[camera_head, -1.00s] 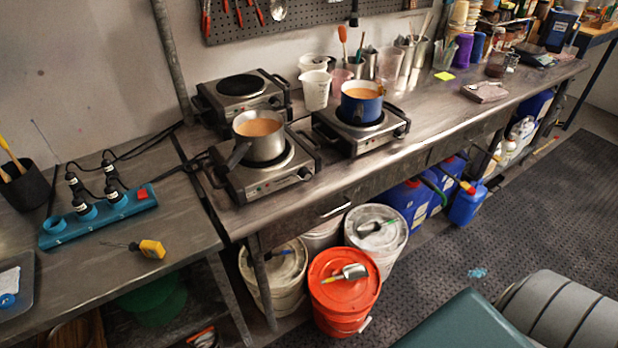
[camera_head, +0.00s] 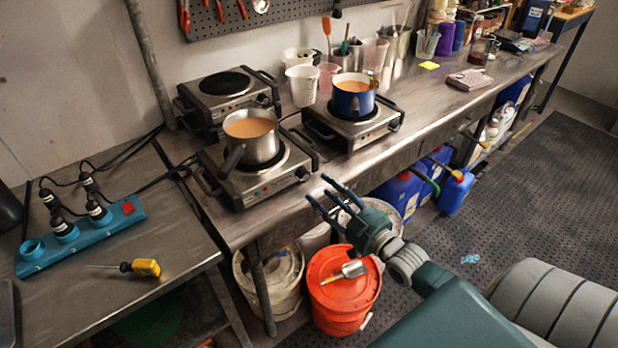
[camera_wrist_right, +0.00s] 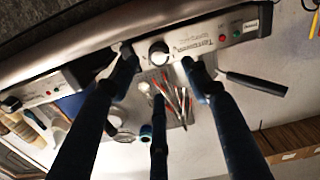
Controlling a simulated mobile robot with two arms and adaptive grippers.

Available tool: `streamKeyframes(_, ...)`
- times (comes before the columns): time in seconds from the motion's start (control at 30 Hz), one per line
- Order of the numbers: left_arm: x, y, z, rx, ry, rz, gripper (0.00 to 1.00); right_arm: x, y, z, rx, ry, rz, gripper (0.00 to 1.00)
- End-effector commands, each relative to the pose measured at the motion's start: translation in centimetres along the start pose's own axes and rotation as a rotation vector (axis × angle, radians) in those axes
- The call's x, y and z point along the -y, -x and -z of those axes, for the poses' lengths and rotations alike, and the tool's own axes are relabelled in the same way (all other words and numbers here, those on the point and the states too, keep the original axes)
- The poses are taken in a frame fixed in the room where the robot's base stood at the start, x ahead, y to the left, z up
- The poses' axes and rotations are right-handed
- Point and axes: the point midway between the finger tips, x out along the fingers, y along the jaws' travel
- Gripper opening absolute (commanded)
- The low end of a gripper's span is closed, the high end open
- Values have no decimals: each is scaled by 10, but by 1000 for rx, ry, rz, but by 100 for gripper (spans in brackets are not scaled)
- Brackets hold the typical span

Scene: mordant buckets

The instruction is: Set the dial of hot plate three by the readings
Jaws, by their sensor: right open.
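Three steel hot plates stand on the bench. The front left one (camera_head: 240,195) holds a steel saucepan (camera_head: 262,146) of orange-brown liquid. The right one (camera_head: 345,135) holds a blue pot (camera_head: 353,103) of similar liquid. The back left one (camera_head: 215,109) is empty. Their numbers are not readable. My right gripper (camera_head: 322,191) is open and empty, just off the front right corner of the front left plate. In the right wrist view, a dial (camera_wrist_right: 159,52) on a plate front lies between its spread fingers; contact is unclear. My left gripper is out of view.
Cups and a pink beaker (camera_head: 328,76) stand behind the plates. Lidded buckets, one orange (camera_head: 343,300), stand below the bench edge.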

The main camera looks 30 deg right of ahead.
Motion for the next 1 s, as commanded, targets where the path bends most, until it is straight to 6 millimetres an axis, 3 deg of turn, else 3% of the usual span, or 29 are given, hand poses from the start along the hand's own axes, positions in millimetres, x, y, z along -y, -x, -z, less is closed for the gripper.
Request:
streamKeyframes(0.1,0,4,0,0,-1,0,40,-1,-25,2,-2,1,-1,47)
streamKeyframes(0.3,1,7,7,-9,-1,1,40,-1,-55,1,-1,2,-1,47)
streamKeyframes(0.5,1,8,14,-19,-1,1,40,0,-67,-1,3,2,0,47)
streamKeyframes(0.77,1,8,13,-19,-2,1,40,0,-68,-1,3,1,0,47)
streamKeyframes(1.0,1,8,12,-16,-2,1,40,0,-68,0,1,1,0,2)
